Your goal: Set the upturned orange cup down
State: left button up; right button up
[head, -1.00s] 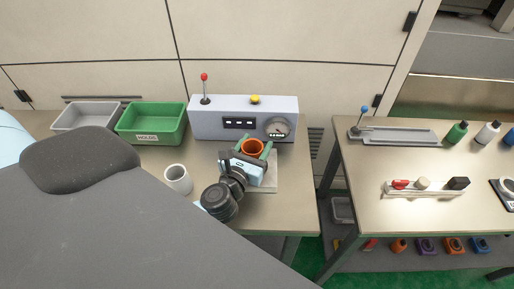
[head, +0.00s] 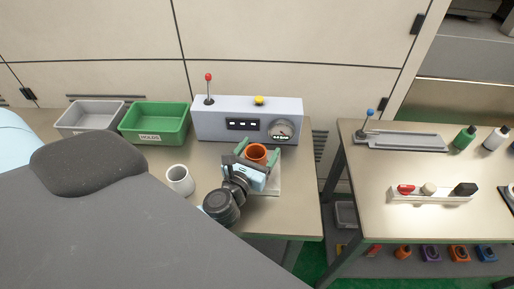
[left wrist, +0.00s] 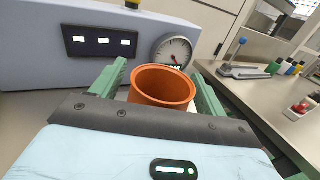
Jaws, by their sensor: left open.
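The orange cup (head: 256,153) is in front of the grey machine, over or on a pale plate (head: 273,187). Its open mouth faces up, and I see into it in the left wrist view (left wrist: 163,88). My left gripper (head: 257,151) is open, with one green finger on each side of the cup. In the left wrist view the fingers (left wrist: 160,78) show gaps beside the rim. The cup's base is hidden behind the gripper body, so I cannot see its contact with the plate. My right gripper is not in view.
The grey machine (head: 215,125) with a gauge and red-knobbed lever stands just behind. A white mug (head: 180,181) stands left of the gripper. Green (head: 155,123) and grey (head: 72,121) bins are at back left. A second table (head: 400,170) lies right, across a gap.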

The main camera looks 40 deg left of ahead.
pick_arm(q)
jog(key=shift+r, duration=0.25)
jog(key=shift+s+f, duration=0.1)
jog(key=shift+s, duration=0.2)
jog(key=s, duration=0.3)
jog(key=s+d+b, duration=0.1)
jog(key=s, duration=0.2)
jog(key=s+b, duration=0.1)
jog(key=s, duration=0.3)
jog(key=shift+s+d+f, duration=0.1)
jog(key=shift+d+f, duration=0.05)
jog(key=shift+d, duration=0.2)
jog(key=shift+s+d, duration=0.1)
jog(key=shift+s, duration=0.35)
jog(key=shift+r, duration=0.2)
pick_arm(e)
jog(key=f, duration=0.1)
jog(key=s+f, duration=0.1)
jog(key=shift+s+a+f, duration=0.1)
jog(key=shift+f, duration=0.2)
